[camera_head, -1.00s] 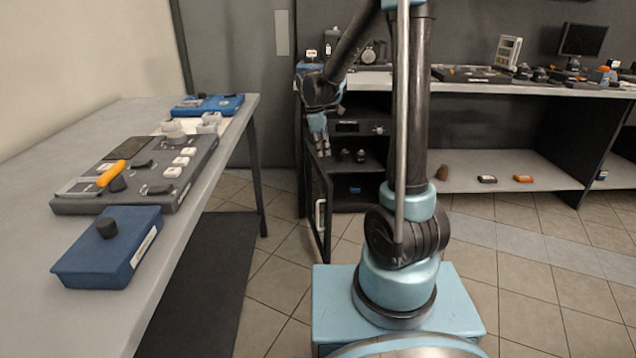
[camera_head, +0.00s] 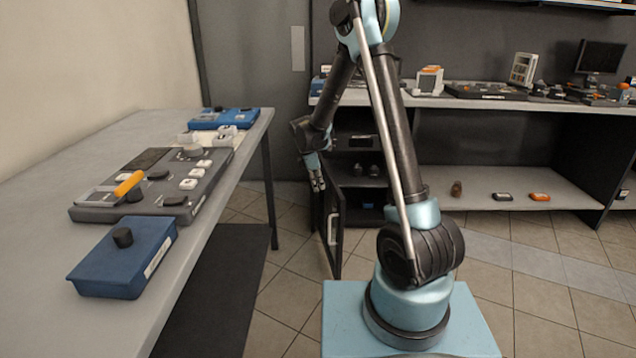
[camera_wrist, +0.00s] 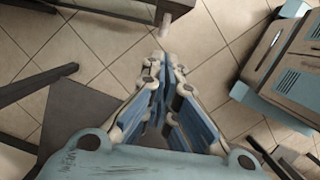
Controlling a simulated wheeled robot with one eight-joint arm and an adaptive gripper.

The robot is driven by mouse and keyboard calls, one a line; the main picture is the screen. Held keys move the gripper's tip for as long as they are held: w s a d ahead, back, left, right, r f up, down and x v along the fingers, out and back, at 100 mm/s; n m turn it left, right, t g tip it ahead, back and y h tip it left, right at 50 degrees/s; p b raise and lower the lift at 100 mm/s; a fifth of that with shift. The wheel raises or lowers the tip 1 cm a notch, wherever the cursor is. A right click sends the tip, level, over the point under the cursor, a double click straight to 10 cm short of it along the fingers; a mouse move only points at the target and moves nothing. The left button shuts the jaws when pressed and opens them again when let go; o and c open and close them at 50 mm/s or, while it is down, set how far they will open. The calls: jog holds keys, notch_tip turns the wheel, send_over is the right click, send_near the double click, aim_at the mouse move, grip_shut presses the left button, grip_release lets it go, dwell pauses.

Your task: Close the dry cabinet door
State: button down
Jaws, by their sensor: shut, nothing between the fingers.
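The dry cabinet (camera_head: 357,142) is a dark unit with shelves under the back bench. Its dark-framed door (camera_head: 336,250) stands open, swung out toward me, with a pale upright handle (camera_head: 332,229). My gripper (camera_head: 319,186) hangs pointing down at the door's upper left, very near its top edge; I cannot tell whether they touch. In the wrist view my gripper (camera_wrist: 166,62) has its fingers together with nothing held, above the tiled floor. A dark edge with a pale knob-like part (camera_wrist: 165,26) lies just beyond the fingertips; I cannot tell whether it is the door.
A grey table (camera_head: 50,235) on the left carries a blue box (camera_head: 125,262), a dark control panel (camera_head: 110,212) and a blue case (camera_head: 222,119). A dark mat (camera_head: 215,285) lies under it. Tiled floor (camera_head: 290,255) is clear between table and door.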

jog(key=w+d+f, duration=0.1)
jog(key=d+f, duration=0.4)
jog(key=shift+d+f, duration=0.15)
jog(key=shift+f, duration=0.1)
jog(key=shift+w, duration=0.1)
dwell(0.3)
